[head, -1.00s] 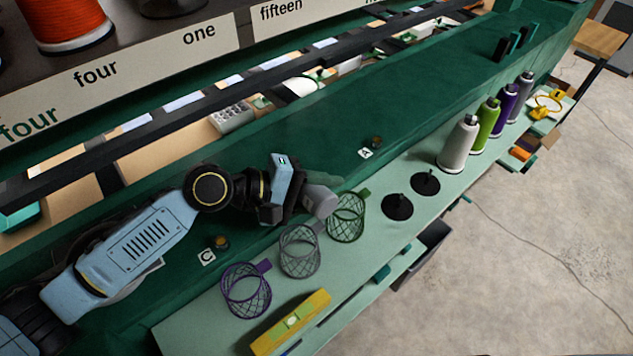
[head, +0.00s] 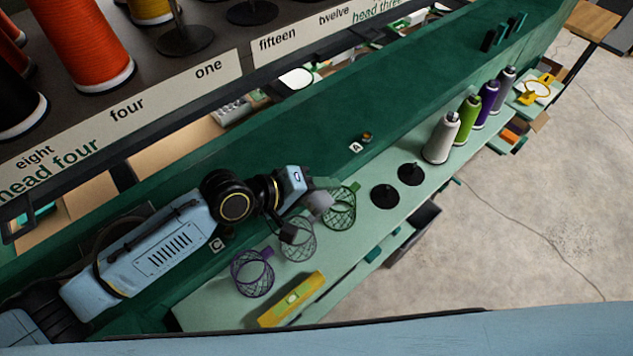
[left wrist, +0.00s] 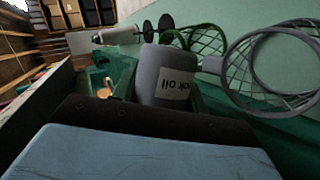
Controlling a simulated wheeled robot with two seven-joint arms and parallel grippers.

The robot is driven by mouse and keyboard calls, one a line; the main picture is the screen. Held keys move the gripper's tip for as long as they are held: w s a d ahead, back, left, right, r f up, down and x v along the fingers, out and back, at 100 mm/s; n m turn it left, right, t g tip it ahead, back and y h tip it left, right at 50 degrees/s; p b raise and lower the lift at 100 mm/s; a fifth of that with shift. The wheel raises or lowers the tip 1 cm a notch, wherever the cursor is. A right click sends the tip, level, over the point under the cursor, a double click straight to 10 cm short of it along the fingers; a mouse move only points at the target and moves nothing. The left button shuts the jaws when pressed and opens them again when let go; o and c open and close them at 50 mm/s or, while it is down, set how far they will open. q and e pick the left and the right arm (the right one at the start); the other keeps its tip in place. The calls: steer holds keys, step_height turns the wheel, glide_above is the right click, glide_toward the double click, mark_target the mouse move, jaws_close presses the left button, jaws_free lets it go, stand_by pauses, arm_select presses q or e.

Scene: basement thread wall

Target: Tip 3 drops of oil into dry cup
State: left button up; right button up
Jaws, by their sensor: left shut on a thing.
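My left gripper (head: 302,212) is shut on a grey oil bottle (head: 319,203), above the bench's green ledge beside the wire baskets. In the left wrist view the bottle (left wrist: 166,75) has a pale label ending in "oil", upside down in the picture. I cannot tell how far the bottle is tilted. A small amber cup (head: 367,136) stands beside tag A (head: 355,147), apart from the bottle. Tag C (head: 217,244) shows by my forearm; a cup there is hidden. The left wrist view shows an amber cup (left wrist: 103,88) left of the bottle. I cannot tell which cup is dry.
Purple (head: 252,273), grey (head: 298,240) and green (head: 340,208) wire baskets line the pale shelf. A yellow level (head: 292,299) lies in front. Black spindles (head: 384,196) and several thread cones (head: 441,139) stand right. The green ledge (head: 420,100) beyond tag A is mostly clear.

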arm_select(q)
steer(key=shift+s+d+r+m+t+y+p, duration=0.2)
steer(key=shift+s+d+r+p, duration=0.25)
steer(key=shift+p, duration=0.55)
steer(key=shift+s+d+r+m+t+y+p, duration=0.1)
steer(key=shift+s+d+r+m+t+p, duration=0.3)
steer(key=shift+p, duration=0.6)
steer(key=shift+m+t+y, duration=0.7)
steer(key=shift+m+y, duration=0.1)
steer(key=s, duration=0.1)
steer(key=s+d, duration=0.1)
steer(key=s+d+r, duration=0.1)
steer(key=s, duration=0.1)
steer(key=shift+d+r, duration=0.1)
steer(key=shift+d, duration=0.15)
